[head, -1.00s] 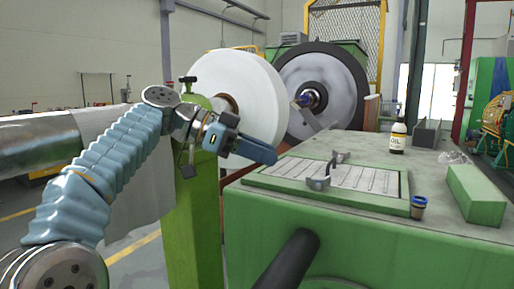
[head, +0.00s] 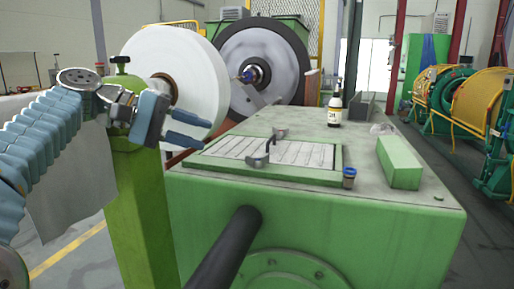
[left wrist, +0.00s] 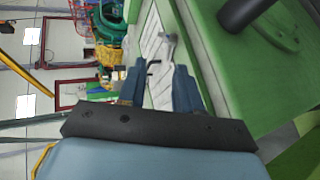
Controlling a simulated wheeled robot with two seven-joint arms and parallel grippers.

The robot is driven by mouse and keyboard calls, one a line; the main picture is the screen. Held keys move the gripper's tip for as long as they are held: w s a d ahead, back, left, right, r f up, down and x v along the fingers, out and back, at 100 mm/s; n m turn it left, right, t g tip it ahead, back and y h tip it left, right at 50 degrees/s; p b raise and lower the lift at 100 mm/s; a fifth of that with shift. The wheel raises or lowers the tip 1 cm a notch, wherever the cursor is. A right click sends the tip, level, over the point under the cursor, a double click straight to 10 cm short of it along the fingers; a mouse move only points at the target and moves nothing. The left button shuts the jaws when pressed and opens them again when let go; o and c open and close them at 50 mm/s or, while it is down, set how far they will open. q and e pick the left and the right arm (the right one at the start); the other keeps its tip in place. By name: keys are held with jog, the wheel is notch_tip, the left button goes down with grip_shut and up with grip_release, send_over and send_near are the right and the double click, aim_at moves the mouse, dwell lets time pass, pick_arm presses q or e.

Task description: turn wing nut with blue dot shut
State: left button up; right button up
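A hatch plate (head: 227,149) with pale slats in a green frame lies on top of the green machine housing. A grey wing nut (head: 258,160) stands at its near edge and another wing nut (head: 279,134) at its far edge. I cannot make out a blue dot on either. My left gripper (head: 196,130) is open and empty, in the air left of the plate, apart from both nuts. In the left wrist view, the plate (left wrist: 152,35) and a wing nut (left wrist: 169,44) show beyond the two spread blue fingers. My right gripper is not in view.
On the housing (head: 330,215) stand an oil bottle (head: 335,108), a small blue-rimmed cup (head: 349,178) and a green block (head: 399,162). A green post (head: 140,205) stands near my left arm, before a white reel (head: 180,72). A black bar (head: 227,248) sticks out in front.

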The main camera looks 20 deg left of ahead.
aim_at(260, 153)
pick_arm(q)
jog(key=w+d+f+n, duration=0.1)
jog(key=w+d+n, duration=0.1)
jog(key=n, duration=0.4)
jog(key=w+d+f+n, duration=0.2)
jog(key=d+n, duration=0.3)
jog(key=n, duration=0.1)
jog(key=w+d+f+n, duration=0.1)
jog(key=d+f+n, duration=0.1)
jog(key=d+n, duration=0.2)
jog(key=shift+w+d+f+n, duration=0.1)
jog(key=shift+w+d+n, duration=0.1)
jog(key=shift+n, duration=0.3)
jog(key=shift+w+d+f+n, duration=0.1)
jog(key=shift+w+n, duration=0.1)
jog(key=shift+n, duration=0.3)
grip_shut()
